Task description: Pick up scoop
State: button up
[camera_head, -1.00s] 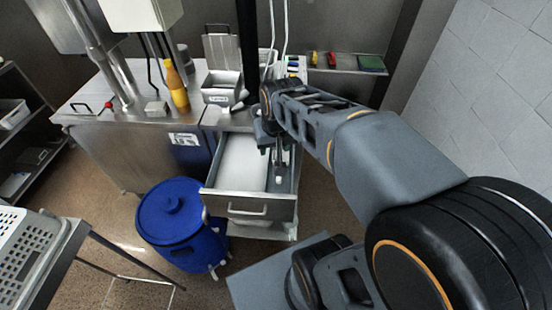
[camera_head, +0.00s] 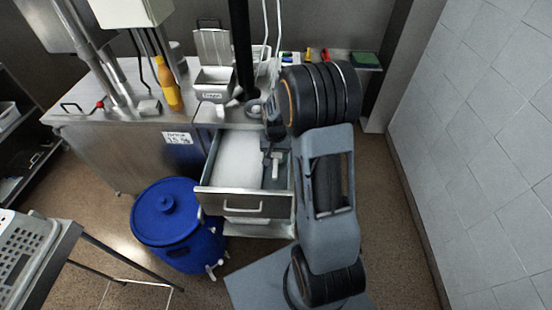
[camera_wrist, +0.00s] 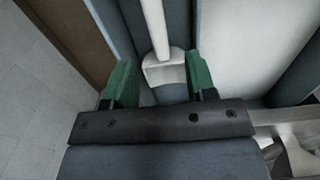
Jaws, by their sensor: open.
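A pale scoop (camera_wrist: 155,27) lies in the open drawer (camera_head: 245,204), in its narrow right compartment. In the wrist view its straight shaft ends in a wider block, and this block is between the two green fingertips of my gripper (camera_wrist: 160,76). The fingers are open on either side, with gaps to the block. In the head view a small part of the scoop (camera_head: 276,158) shows in the compartment. My arm hides part of the drawer's right side there.
A white panel (camera_head: 240,160) fills the drawer's left compartment. A blue barrel (camera_head: 180,232) stands left of the drawer. An orange bottle (camera_head: 171,88) and a metal container (camera_head: 216,84) stand on the counter above. The tiled wall (camera_head: 480,130) is at the right.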

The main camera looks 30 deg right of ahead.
aim_at(276, 165)
jog(key=shift+f+p, duration=0.8)
jog(key=shift+f, duration=2.55)
jog(key=shift+c, duration=0.2)
grip_shut()
